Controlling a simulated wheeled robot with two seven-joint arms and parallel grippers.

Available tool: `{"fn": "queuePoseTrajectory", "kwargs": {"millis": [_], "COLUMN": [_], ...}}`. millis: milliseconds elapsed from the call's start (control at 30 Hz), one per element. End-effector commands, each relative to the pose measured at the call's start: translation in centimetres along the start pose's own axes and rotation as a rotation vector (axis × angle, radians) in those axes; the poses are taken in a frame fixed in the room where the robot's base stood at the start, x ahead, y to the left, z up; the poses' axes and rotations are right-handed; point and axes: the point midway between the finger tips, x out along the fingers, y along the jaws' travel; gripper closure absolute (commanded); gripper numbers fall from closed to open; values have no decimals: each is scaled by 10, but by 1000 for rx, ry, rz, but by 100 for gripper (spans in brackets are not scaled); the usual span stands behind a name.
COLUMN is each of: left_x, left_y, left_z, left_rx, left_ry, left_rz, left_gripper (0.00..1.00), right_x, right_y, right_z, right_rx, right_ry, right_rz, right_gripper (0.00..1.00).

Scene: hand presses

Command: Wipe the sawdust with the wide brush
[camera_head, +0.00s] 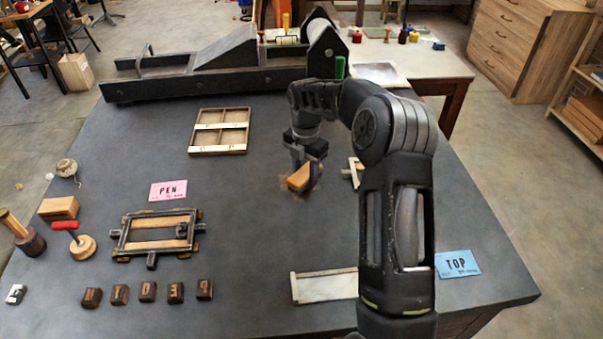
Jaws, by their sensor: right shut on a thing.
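My right gripper (305,163) reaches down to the middle of the dark table (250,260) and is shut on the wide brush (299,179), a light wooden block. The brush is tilted and low at the tabletop; the gripper and wrist hide part of it. A faint brownish patch of sawdust (288,188) shows at the brush's lower left edge. I cannot tell how far it spreads under the brush. My left gripper is not in view.
A long hand press (210,75) stands at the back. Tools crowd the left.

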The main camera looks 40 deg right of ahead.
Motion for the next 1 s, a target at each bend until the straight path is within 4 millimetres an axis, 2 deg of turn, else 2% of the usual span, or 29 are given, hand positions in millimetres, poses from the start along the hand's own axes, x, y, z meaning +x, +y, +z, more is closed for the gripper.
{"fn": "queuePoseTrajectory", "kwargs": {"millis": [267,633,1000], "left_x": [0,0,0], "left_y": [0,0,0], "left_z": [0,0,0], "left_rx": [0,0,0], "left_ry": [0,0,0], "left_rz": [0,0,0], "left_gripper": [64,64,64], "right_x": [0,2,4], "right_y": [-2,-22,-25], "right_z": [2,23,25], "right_rx": [1,1,0], "right_ry": [0,0,0], "right_rz": [1,0,-3], "right_gripper": [93,93,93]}}
